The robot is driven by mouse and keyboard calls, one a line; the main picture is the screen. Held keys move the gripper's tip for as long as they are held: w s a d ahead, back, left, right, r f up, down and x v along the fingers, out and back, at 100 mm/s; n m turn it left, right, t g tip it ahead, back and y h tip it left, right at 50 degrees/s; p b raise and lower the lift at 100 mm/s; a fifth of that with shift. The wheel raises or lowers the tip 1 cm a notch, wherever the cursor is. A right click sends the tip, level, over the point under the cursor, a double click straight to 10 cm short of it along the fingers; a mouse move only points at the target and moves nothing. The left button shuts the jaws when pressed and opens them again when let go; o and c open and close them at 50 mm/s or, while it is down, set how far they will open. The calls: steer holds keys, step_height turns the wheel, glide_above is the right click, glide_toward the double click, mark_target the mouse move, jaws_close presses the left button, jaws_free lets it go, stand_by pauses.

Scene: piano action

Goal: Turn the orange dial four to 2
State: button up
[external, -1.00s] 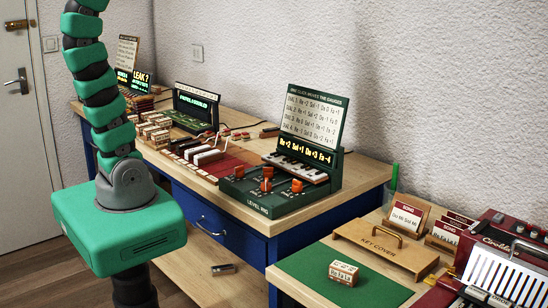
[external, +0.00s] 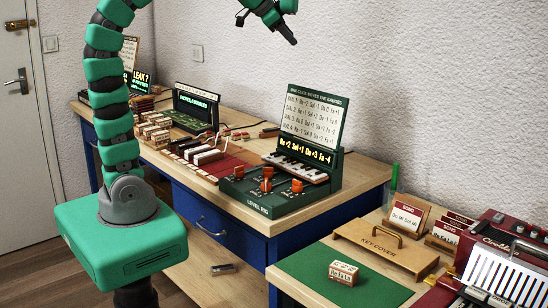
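The green level rig (external: 262,200) stands near the front right corner of the wooden bench. It has several orange dials on its top, including a back-left one (external: 239,171), a front-middle one (external: 266,185) and a front-right one (external: 297,185). I cannot tell which is dial four or read their settings. The lit yellow display (external: 306,152) above the small keys shows note names with numbers. My gripper (external: 292,40) hangs high above and behind the rig, against the wall, apart from everything. It is small and dark, and its opening is unclear.
A green board (external: 312,115) with dial text stands upright behind the rig. Wooden blocks and a second lit panel (external: 196,106) lie to its left. A separate front table holds a key cover (external: 385,246), a green mat (external: 310,270) and a red accordion.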

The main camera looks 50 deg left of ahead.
steer(key=s+d+f+m+g+b, duration=0.1)
steer(key=s+d+f+m+g, duration=0.15)
steer(key=d+f, duration=0.4)
steer(key=s+d+f+m+g+b, duration=0.1)
steer(key=d+f+m+g+b, duration=0.2)
steer(key=f, duration=0.7)
steer(key=m+g+y, duration=0.2)
steer(key=m+g, duration=0.1)
steer(key=m, duration=0.2)
glide_above(297, 186)
step_height(297, 186, down, 9)
steer(key=f, duration=0.4)
steer(key=f+b, duration=0.1)
steer(key=f, duration=0.4)
steer(key=f+b, duration=0.1)
steer(key=f, duration=0.3)
steer(key=shift+w+a+f, duration=0.15)
steer(key=shift+w+a, duration=0.1)
steer(key=shift+w, duration=0.1)
steer(key=c, duration=0.7)
